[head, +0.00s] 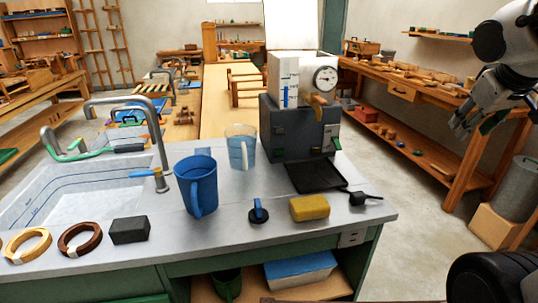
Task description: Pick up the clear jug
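The clear jug (241,147) stands upright on the grey counter. It is see-through with a pale handle on its front side, and it looks bluish toward the bottom. A solid blue jug (196,184) stands in front of it and to its left, a small gap apart. My gripper (471,122) hangs at the upper right, out over the floor and well away from the jug. Its fingers are seen from the side and partly overlap, so its opening is unclear. I see nothing held in it.
A dark machine (290,133) stands just right of the clear jug, with a black tray (316,177) before it. A yellow sponge (309,208) and a black-and-blue item (258,211) lie in front. A sink (62,190) and faucet (125,105) are at left.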

